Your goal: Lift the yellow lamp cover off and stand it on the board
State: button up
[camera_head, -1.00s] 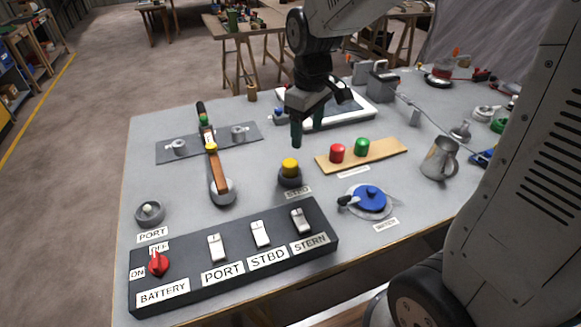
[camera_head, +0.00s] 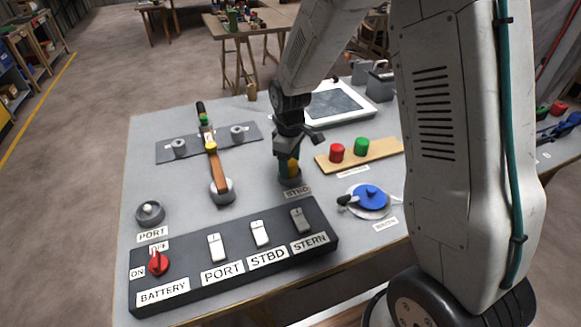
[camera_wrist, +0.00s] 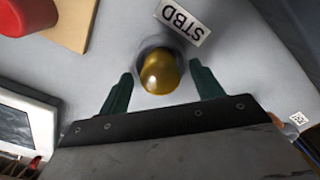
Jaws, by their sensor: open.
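The yellow lamp cover (camera_wrist: 160,72) sits on its grey round base (camera_wrist: 148,46) by the STBD label (camera_wrist: 183,22). My gripper (camera_wrist: 160,90) is open, with one green finger on each side of the cover and a visible gap to it in the wrist view. In the head view my gripper (camera_head: 287,166) is down over the lamp and hides most of the yellow cover (camera_head: 293,168). The wooden board (camera_head: 375,154) lies to the right, with a red cover (camera_head: 337,152) and a green cover (camera_head: 361,146) standing on it.
The black switch panel (camera_head: 235,262) lies in front of the lamp. A blue-lidded pot or dish (camera_head: 370,196) is to the right. A wooden-handled lever (camera_head: 217,170) stands to the left. A framed tablet-like panel (camera_head: 335,104) lies behind. The board's right end is hidden by my arm.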

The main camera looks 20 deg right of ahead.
aim_at(290, 162)
jog(key=shift+f, duration=0.35)
jog(key=c, duration=1)
jog(key=shift+r, duration=0.1)
jog(key=shift+c, duration=0.2)
notch_tip(290, 162, up, 10)
jog(key=shift+f, duration=0.1)
